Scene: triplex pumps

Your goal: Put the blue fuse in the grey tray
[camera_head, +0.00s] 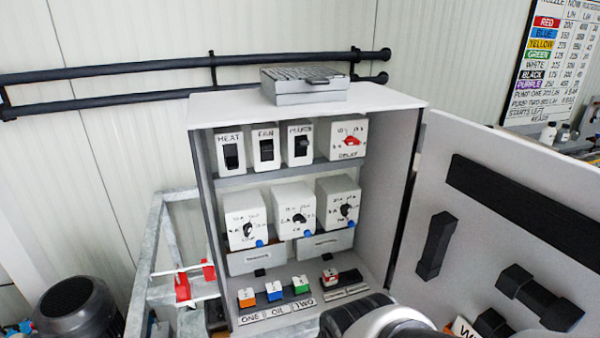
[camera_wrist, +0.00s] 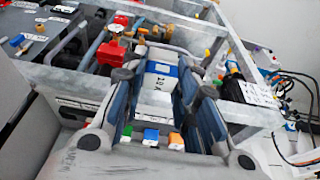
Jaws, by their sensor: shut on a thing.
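In the wrist view my gripper (camera_wrist: 160,78) is shut on a white block with a blue band (camera_wrist: 161,70) and dark lettering, between its two fingers. I cannot tell whether it is a fuse. A blue fuse (camera_head: 274,291) with a white top stands in the low rack on the cabinet floor, between an orange fuse (camera_head: 247,297) and a green fuse (camera_head: 300,285). A grey box-like tray (camera_head: 304,86) sits on the cabinet top; its inside is hard to make out. In the head view my gripper's fingers are hidden; only my wrist shows at the bottom.
The open white cabinet (camera_head: 398,97) holds switch boxes and dials on two shelves. A red fuse (camera_head: 331,276) stands right of the rack. The open door (camera_head: 480,220) with black handles closes off the right. A galvanised frame (camera_head: 165,215) stands at the left.

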